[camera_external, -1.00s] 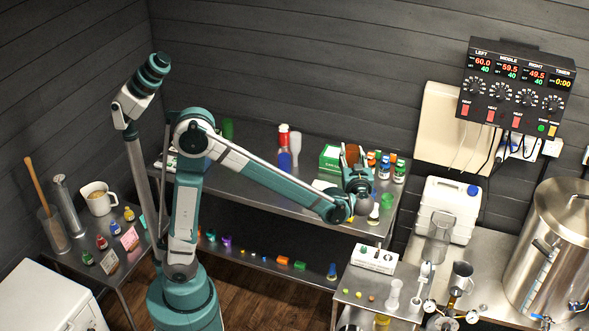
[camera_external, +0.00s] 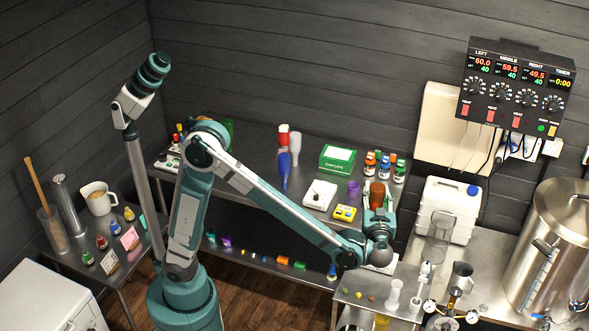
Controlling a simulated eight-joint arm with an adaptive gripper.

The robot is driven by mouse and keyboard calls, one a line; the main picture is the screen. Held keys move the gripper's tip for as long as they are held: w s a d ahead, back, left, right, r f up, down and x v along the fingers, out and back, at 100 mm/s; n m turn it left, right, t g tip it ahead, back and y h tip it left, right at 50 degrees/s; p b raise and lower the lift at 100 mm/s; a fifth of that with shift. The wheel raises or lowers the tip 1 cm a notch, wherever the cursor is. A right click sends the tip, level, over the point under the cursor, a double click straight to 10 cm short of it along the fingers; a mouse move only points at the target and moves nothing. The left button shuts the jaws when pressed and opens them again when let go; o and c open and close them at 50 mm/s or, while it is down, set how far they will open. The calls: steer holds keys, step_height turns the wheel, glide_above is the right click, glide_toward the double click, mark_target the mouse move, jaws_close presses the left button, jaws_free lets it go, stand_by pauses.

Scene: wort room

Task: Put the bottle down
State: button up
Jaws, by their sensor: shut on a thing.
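A brown bottle (camera_external: 377,190) shows upright at my gripper (camera_external: 378,207), near the right end of the back steel table (camera_external: 318,160). My gripper is shut on the bottle, low around it. The fingers and wrist hide its lower part, so I cannot tell whether its base touches the table.
Several small capped bottles (camera_external: 385,168) stand just behind. A purple cup (camera_external: 353,188), a yellow box (camera_external: 345,212), a white device (camera_external: 319,195) and a green box (camera_external: 337,158) are to the left. A front side table (camera_external: 352,285) holds small items.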

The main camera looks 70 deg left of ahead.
mark_target(379, 200)
steer(key=v, duration=0.4)
steer(key=shift+w+d+f, duration=0.2)
steer(key=shift+d+f, duration=0.1)
steer(key=shift+d, duration=0.25)
step_height(379, 200, down, 18)
steer(key=shift+a+f, duration=0.1)
steer(key=shift+f, duration=0.1)
step_height(379, 200, down, 6)
steer(key=b, duration=0.1)
steer(key=shift+b, duration=0.3)
steer(key=shift+f+b, duration=0.5)
steer(key=shift+f, duration=1.55)
